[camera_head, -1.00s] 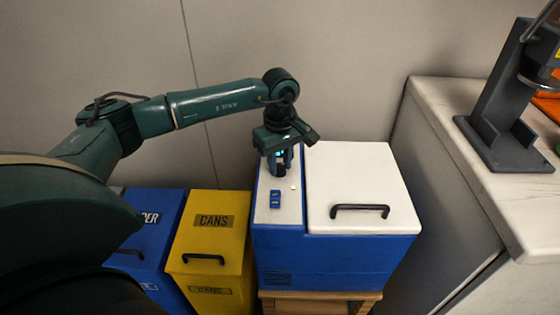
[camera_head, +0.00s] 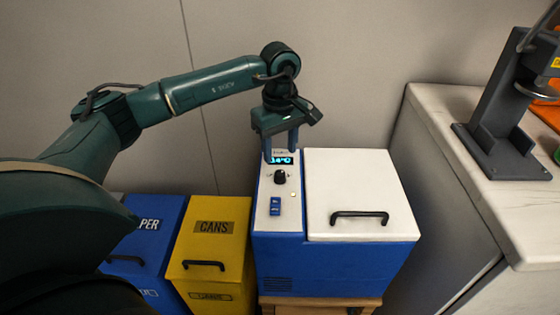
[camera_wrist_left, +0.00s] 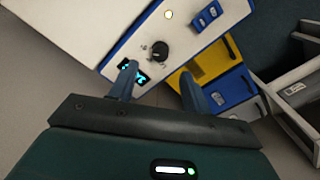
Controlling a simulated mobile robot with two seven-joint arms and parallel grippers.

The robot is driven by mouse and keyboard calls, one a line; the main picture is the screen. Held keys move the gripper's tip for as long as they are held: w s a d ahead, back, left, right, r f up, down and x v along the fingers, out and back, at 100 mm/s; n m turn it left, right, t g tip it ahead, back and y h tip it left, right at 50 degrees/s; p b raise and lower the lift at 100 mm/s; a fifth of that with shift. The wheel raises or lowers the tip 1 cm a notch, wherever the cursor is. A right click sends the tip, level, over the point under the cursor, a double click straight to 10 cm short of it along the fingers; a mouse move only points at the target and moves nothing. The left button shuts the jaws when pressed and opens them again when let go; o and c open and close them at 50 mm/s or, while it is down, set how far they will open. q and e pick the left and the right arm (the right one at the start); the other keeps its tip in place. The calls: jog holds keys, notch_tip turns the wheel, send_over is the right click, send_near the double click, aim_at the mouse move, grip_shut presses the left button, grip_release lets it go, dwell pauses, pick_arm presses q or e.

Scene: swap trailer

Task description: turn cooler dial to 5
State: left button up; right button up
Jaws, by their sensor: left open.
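The blue and white cooler (camera_head: 335,264) stands below my left arm, with its white control panel on the left of the lid. The black dial (camera_head: 280,177) sits on that panel, below a small lit display (camera_head: 281,158); its setting is too small to read. In the left wrist view the dial (camera_wrist_left: 159,50) shows beyond the fingertips, clear of them. My left gripper (camera_head: 280,158) is open and empty, above the panel near the display. In the left wrist view its fingers (camera_wrist_left: 163,82) are spread apart. My right gripper is not in view.
A blue switch (camera_head: 275,206) and a small white button (camera_head: 293,194) are on the panel below the dial. A yellow cans bin (camera_head: 212,228) and a blue paper bin (camera_head: 150,235) stand left. A counter (camera_head: 470,130) with a dark stand (camera_head: 497,130) is at right.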

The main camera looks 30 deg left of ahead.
pick_arm(q)
notch_tip(320, 180, up, 6)
jog(key=shift+r, duration=0.25)
dwell(0.4)
